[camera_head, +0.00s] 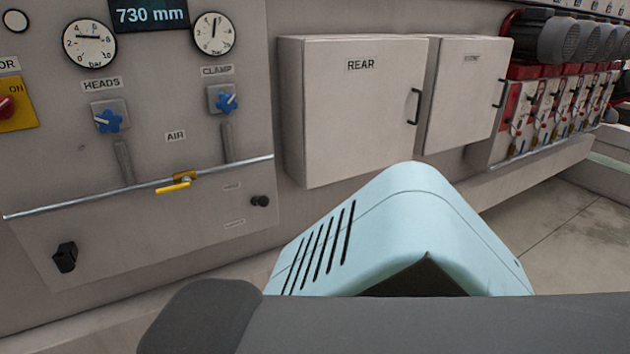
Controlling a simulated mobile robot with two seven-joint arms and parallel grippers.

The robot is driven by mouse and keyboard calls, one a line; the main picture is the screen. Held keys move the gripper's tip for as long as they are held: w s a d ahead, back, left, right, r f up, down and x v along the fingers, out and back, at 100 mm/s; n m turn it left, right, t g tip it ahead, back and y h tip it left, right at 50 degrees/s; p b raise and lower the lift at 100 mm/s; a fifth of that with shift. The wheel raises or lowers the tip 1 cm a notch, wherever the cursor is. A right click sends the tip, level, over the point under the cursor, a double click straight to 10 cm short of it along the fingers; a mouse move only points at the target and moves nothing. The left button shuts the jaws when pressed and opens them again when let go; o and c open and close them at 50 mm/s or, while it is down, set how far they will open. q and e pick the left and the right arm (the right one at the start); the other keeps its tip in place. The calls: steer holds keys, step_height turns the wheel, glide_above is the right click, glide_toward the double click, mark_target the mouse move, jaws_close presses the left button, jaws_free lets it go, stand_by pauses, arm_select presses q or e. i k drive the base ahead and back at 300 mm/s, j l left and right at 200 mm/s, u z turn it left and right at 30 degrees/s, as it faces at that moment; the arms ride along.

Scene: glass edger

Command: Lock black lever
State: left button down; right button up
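A small black lever or latch (65,257) sits low on the left of the grey machine panel (100,215). Its short body stands roughly upright and slightly tilted; whether it is locked cannot be told. A black round knob (260,201) sits farther right on the same panel, below the metal rail. Neither gripper is in view, so nothing is seen touching the lever or the knob.
A metal rail with a yellow valve handle (174,186) crosses the panel above the lever. Blue knobs (109,121) and gauges (90,44) sit higher. A white REAR cabinet (350,115) projects at right. Open floor (560,225) lies at far right.

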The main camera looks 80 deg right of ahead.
mark_target(262, 201)
steer(key=l+z, duration=0.15)
steer(key=z, duration=1.95)
